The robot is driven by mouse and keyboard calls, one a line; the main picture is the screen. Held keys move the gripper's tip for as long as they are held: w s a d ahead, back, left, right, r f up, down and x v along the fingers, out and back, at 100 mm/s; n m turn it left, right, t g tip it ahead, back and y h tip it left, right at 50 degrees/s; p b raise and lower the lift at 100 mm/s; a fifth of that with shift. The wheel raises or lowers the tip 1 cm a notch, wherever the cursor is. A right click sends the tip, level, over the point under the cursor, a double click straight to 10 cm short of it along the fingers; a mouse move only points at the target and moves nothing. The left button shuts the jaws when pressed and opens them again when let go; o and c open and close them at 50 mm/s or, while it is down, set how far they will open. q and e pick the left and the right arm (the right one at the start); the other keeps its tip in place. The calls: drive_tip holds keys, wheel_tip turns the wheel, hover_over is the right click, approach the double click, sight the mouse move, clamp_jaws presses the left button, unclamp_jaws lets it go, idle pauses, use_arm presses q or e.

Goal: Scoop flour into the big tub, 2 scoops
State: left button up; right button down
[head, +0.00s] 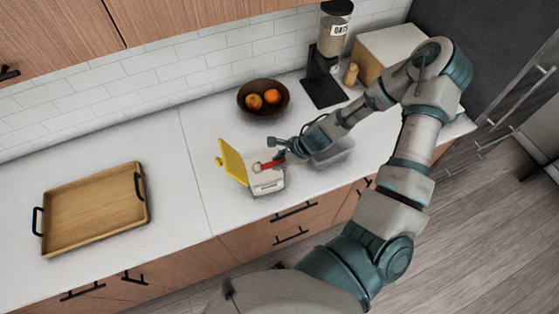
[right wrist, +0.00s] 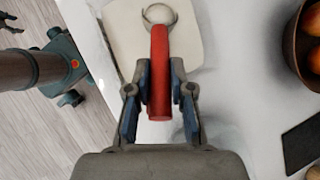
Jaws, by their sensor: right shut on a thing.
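A white flour container (head: 268,187) with its yellow lid (head: 233,166) standing open sits on the counter. My right gripper (head: 279,160) is shut on the red handle of a scoop (head: 270,164) beside and over this container. In the right wrist view the red handle (right wrist: 160,75) lies between the fingers. The round scoop head (right wrist: 159,14) shows white inside and is over the pale container (right wrist: 125,40); whether it touches the flour I cannot tell. A clear tub (head: 340,152) stands to the right, partly hidden behind my right arm.
A dark bowl (head: 244,103) with oranges stands behind. An oats dispenser (head: 322,88), a small wooden shaker (head: 351,74) and a tan box (head: 375,62) are at the back right. A wooden tray (head: 95,208) lies at the left. The counter between tray and container is clear.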

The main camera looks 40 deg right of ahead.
drive_tip(key=shift+a, duration=0.25)
drive_tip(key=shift+r, duration=0.1)
drive_tip(key=shift+d+r+p, duration=0.15)
drive_tip(key=shift+r+p, duration=0.6)
drive_tip(key=shift+r, duration=0.1)
drive_tip(key=shift+r+p, duration=2.65)
drive_tip(key=shift+r, duration=0.7)
